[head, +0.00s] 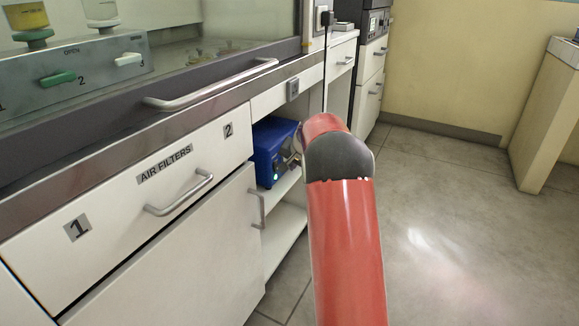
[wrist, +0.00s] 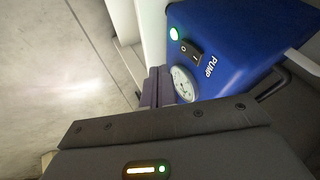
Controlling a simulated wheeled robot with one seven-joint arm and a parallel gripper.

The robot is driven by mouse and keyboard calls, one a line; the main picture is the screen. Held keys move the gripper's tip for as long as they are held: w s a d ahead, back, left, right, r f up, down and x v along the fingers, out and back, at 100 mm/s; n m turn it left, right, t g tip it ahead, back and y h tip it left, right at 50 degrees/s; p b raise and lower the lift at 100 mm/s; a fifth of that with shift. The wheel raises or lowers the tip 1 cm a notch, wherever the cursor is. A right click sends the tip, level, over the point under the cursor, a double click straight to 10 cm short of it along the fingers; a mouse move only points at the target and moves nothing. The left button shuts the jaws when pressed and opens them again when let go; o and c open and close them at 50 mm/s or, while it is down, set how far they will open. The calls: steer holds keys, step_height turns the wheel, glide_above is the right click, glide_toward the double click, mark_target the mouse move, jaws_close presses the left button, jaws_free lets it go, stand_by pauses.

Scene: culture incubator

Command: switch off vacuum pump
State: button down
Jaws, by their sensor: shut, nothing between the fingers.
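The blue vacuum pump (head: 272,138) sits on an open shelf under the bench in the head view. In the wrist view, the pump (wrist: 245,45) carries the label "PUMP", a lit green lamp (wrist: 174,34), a black rocker switch (wrist: 190,52) marked O and I, and a round gauge (wrist: 183,84). My gripper (wrist: 157,86) is shut and empty, with its fingertips close beside the gauge, below the switch in the picture. Whether they touch the pump I cannot tell.
The "AIR FILTERS" drawer (head: 150,198) and a bench edge with a long handle (head: 210,85) lie left of the pump. Shelf walls enclose the pump closely. The floor (head: 470,230) to the right is clear.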

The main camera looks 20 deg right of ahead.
steer(key=v, duration=0.9)
steer(key=shift+r, duration=0.3)
steer(key=shift+a, duration=0.1)
